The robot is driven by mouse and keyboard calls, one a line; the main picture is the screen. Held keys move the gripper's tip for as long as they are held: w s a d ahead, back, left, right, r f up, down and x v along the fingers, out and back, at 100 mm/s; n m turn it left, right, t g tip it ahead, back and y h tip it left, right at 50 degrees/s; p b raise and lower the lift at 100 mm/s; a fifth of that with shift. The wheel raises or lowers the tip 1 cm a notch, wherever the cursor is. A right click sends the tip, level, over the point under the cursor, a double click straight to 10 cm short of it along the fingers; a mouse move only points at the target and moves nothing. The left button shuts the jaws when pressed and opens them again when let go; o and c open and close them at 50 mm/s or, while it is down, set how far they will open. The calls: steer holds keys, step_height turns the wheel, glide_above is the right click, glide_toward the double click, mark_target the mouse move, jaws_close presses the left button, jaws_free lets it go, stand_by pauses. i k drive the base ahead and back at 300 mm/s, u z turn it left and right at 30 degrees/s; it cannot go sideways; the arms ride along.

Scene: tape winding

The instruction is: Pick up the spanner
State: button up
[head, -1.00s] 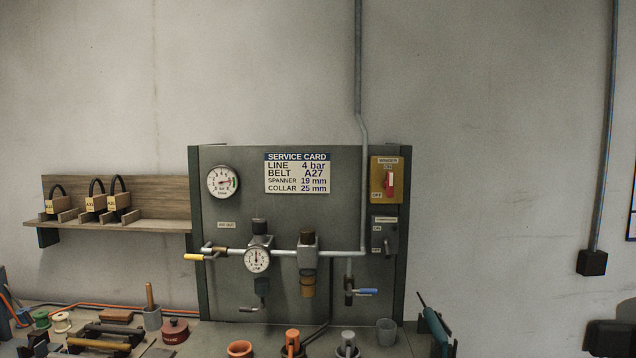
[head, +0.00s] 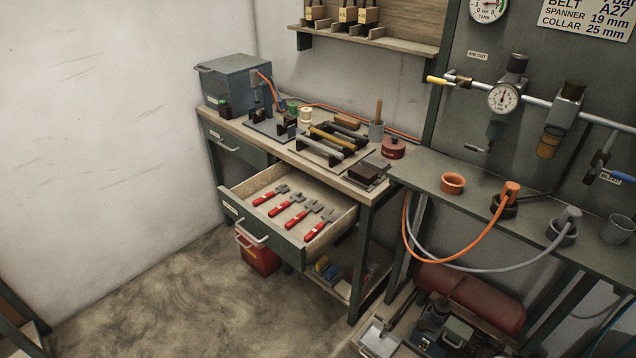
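Several spanners with red handles and grey heads lie side by side in an open drawer (head: 233,204) of the green workbench. One is the farthest back spanner (head: 264,198), one the front spanner (head: 315,231), with others between them. Their size marks are too small to read. The service card (head: 592,17) at the top right reads spanner 19 mm, collar 25 mm and belt A27. My gripper is not in view.
The bench top (head: 235,123) holds a grey box (head: 232,84), spools, a tool rack and a red tin (head: 393,148). Orange and grey hoses (head: 450,262) loop below the right-hand bench. A red container (head: 258,255) stands under the drawer. The floor in front is clear.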

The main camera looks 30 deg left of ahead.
mark_target(326, 215)
steer(key=u, duration=0.1)
steer(key=k, duration=0.4)
steer(key=u, duration=0.75)
steer(key=k, duration=0.55)
steer(key=u, duration=0.6)
steer(key=k, duration=0.5)
steer(key=u, duration=0.85)
steer(key=i, duration=1.55)
steer(key=z, duration=0.45)
steer(key=i, duration=0.7)
steer(key=z, duration=0.9)
steer(key=i, duration=0.5)
steer(key=z, duration=0.15)
